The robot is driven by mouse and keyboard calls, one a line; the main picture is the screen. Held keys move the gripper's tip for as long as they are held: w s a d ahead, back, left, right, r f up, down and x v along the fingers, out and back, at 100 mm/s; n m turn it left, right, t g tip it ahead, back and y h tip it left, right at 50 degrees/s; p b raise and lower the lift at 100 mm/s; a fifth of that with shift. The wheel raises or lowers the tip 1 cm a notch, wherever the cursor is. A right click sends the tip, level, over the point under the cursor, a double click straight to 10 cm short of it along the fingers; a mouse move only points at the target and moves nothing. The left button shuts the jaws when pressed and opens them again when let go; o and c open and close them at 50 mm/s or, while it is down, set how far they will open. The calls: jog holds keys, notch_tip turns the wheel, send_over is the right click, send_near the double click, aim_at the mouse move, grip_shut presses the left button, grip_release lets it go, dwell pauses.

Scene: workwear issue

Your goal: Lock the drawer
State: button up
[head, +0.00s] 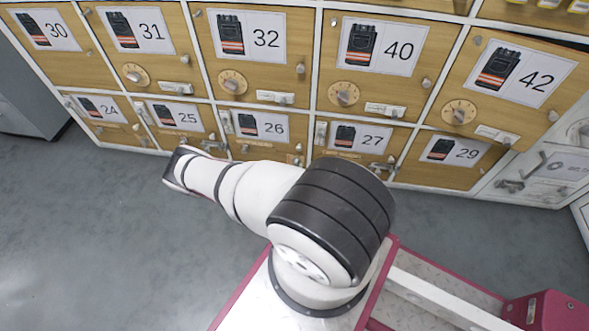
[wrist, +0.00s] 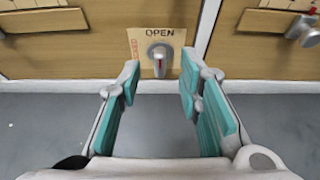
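In the wrist view, a metal lock knob (wrist: 159,58) sits on a square tan plate (wrist: 136,38) on a wooden front (wrist: 80,58). The plate reads OPEN above the knob and has partly readable red lettering along its left side. In the head view, my arm reaches to the lower row near the fronts marked 25 (head: 180,117) and 26 (head: 262,127); the fingers are mostly hidden there.
Numbered wooden fronts with dials and handles fill the wall, including 32 (head: 262,40), 40 (head: 383,48) and 42 (head: 520,75). Front 42 appears slightly ajar at its top. Another latch (wrist: 303,30) is at the wrist view's right. The grey floor (head: 90,230) is clear.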

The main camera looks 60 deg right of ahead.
aim_at(295, 164)
jog(key=shift+b+x, duration=0.8)
jog(key=shift+x, duration=1.35)
grip_shut()
